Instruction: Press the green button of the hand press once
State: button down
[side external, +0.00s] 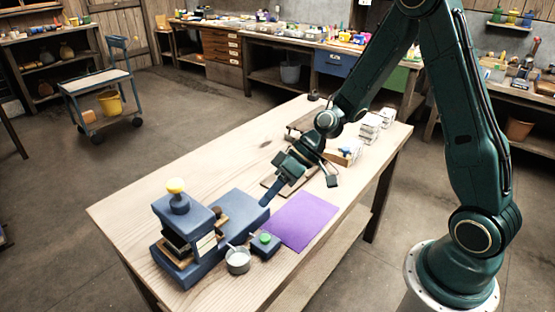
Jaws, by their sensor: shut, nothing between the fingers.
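The hand press (183,235) is a blue block frame with a yellow knob (176,186) on top, standing at the near left part of the table. The green button (265,238) sits on a small dark blue box (264,248) at the right of the press. My gripper (266,203) is shut and empty, pointing down and left. Its tip appears above and behind the button, near the right end of the press's long blue base. I cannot tell whether the tip touches anything; it looks apart from the button.
A small grey cup (238,261) stands just left of the button box. A purple sheet (304,221) lies to its right. White stacked blocks (370,127) and a wooden box (345,153) stand farther back on the wooden table (130,215). The table's left part is clear.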

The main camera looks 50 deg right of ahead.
aim_at(269, 236)
jog(key=shift+w+f, duration=0.15)
jog(key=shift+f, duration=0.1)
jog(key=shift+f, duration=0.1)
dwell(0.3)
jog(key=shift+f, duration=4.3)
jog(key=shift+f, duration=0.95)
jog(key=shift+r, duration=0.1)
dwell(0.3)
jog(key=shift+r, duration=0.85)
jog(key=shift+r, duration=0.1)
jog(key=shift+r, duration=2.4)
